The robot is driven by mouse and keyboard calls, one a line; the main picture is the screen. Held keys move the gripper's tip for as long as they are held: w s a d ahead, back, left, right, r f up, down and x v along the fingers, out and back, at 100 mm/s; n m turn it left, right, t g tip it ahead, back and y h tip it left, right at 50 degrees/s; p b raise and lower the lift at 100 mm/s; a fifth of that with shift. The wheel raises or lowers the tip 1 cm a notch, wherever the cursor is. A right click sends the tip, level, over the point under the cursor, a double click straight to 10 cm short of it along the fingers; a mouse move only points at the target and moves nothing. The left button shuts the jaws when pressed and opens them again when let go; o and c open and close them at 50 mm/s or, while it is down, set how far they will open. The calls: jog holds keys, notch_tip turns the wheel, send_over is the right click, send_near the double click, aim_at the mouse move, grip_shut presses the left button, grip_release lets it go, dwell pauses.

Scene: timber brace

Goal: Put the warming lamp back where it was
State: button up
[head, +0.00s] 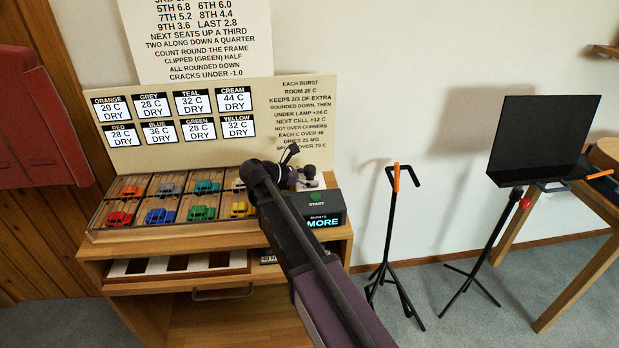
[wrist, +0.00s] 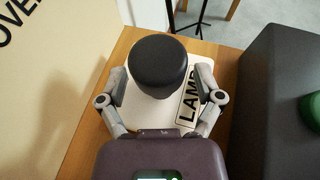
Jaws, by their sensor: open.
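The warming lamp (wrist: 159,62), seen from above as a dark round head, stands on a white pad marked LAMP (wrist: 188,96) in the wrist view. My gripper (wrist: 162,78) is open, with one finger on each side of the lamp. Small gaps seem to show between fingers and lamp; contact is hard to judge. In the head view my gripper (head: 303,178) is at the back right of the wooden cabinet top, and my arm hides most of the lamp and pad there. The lamp's foot is hidden under its head.
A tray (head: 140,232) of small coloured cars in compartments lies to the left. A text board (head: 205,150) rises behind. A black stand (head: 391,240) is on the floor to the right.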

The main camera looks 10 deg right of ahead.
jog(key=shift+r, duration=0.15)
jog(key=shift+s+a+r+p, duration=0.15)
jog(key=shift+a+r+p, duration=0.15)
jog(key=shift+a+p, duration=0.15)
jog(key=p+v, duration=0.4)
jog(key=v, duration=0.7)
jog(key=shift+f, duration=0.1)
